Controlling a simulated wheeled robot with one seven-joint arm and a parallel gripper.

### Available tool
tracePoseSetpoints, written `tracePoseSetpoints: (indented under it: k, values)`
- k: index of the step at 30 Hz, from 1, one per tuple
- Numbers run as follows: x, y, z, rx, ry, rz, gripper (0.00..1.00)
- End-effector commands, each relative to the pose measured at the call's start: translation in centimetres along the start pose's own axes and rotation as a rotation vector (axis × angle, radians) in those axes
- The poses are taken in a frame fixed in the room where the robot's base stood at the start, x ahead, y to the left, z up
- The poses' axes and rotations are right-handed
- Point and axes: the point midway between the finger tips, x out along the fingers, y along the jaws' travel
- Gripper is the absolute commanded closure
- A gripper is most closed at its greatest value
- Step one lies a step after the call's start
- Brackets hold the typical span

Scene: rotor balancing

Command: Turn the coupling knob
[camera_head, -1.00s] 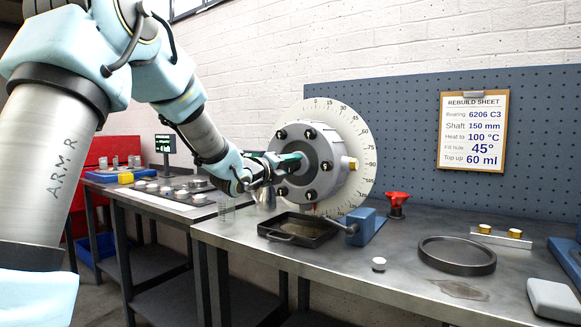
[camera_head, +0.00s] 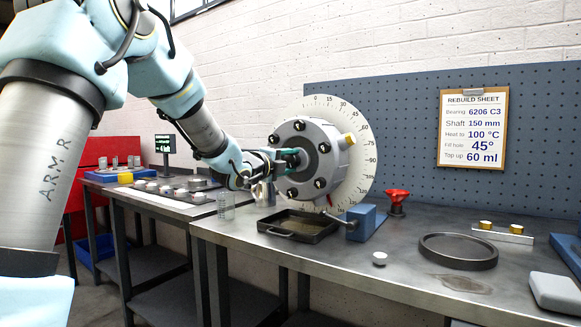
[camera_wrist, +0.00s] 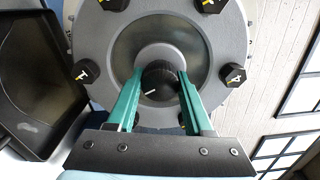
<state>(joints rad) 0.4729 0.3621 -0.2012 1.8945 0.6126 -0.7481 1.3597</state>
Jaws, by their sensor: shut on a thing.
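The coupling is a grey round housing (camera_head: 318,170) with several black bolts on its face and a brass plug (camera_head: 349,140) on its rim. It stands in front of a white degree dial (camera_head: 361,183). The dark ribbed coupling knob (camera_wrist: 160,78) with a white mark sits at the centre of the face in the wrist view. My gripper (camera_wrist: 158,84) has its two green fingers on either side of the knob and is shut on it. In the head view my gripper (camera_head: 290,160) hides the knob.
A black tray (camera_head: 298,238) and a blue block with a handle (camera_head: 362,218) stand below the coupling. A rebuild sheet (camera_head: 472,130) reads fill hole 45°.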

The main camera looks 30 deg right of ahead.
Motion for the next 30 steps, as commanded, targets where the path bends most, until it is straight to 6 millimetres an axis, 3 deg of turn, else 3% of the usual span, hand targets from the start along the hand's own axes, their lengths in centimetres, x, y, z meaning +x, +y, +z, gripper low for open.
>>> tracePoseSetpoints:
  k: [30]
  values:
    - [-0.03, -0.03, 0.13, -0.969, -0.003, 0.003, 1.0]
